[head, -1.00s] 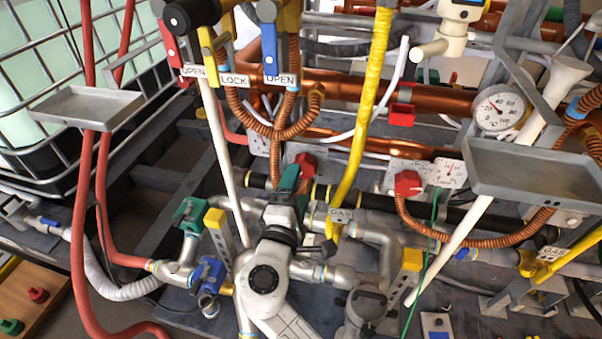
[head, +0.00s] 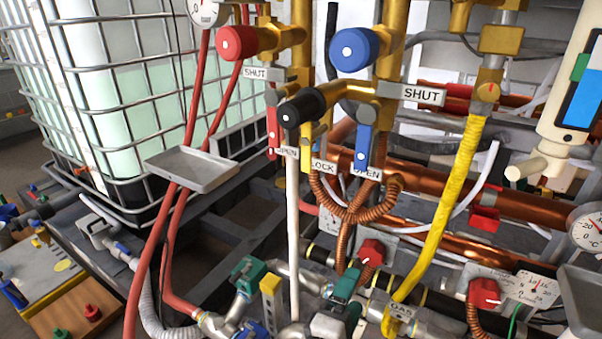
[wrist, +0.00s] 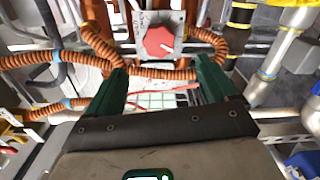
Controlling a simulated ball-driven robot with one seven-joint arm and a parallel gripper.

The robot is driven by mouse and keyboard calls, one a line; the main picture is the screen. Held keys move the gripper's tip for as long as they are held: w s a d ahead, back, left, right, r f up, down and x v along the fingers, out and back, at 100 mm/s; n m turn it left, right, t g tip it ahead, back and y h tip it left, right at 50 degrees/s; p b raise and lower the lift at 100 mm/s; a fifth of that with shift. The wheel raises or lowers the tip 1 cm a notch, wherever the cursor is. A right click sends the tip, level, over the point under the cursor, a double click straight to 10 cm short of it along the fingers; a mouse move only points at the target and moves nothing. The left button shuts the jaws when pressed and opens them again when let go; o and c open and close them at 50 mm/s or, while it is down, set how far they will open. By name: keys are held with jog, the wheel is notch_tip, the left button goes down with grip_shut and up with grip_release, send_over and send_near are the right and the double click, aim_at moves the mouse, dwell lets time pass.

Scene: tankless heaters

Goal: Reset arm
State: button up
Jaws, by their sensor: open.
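My gripper (wrist: 162,88) shows in the wrist view with its two dark green fingers spread apart. The gap between them is empty. A red knob (wrist: 160,42) on a pale plate lies beyond the fingertips, apart from them. Corrugated copper hoses run on both sides of the knob.
Valves with a red knob (head: 237,43), a blue knob (head: 354,49) and a black knob (head: 297,110) stand high in the middle. A yellow hose (head: 440,220) hangs right of them. A caged tank (head: 125,95) and a grey tray (head: 191,170) are at left.

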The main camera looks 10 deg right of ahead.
jog(key=s+d+f+m+g+y, duration=0.1)
jog(key=s+d+f+m+g, duration=0.3)
jog(key=s+d+f, duration=0.3)
jog(key=s+d+f+m+g+y, duration=0.1)
jog(key=s+d+f+m+g, duration=0.35)
jog(key=d, duration=0.35)
jog(key=s+a+f+m+g+y, duration=0.1)
jog(key=s+f+m+g+y, duration=0.2)
jog(key=s, duration=0.6)
jog(key=s+f+m+g+y, duration=0.2)
jog(key=s+f+y, duration=0.25)
jog(key=s, duration=0.55)
notch_tip(320, 180, up, 24)
jog(key=p, duration=2.2)
jog(key=shift+w+f+y+p, duration=0.2)
jog(key=shift+w+y+p, duration=0.2)
jog(key=shift+w+y, duration=0.05)
jog(key=shift+c, duration=0.4)
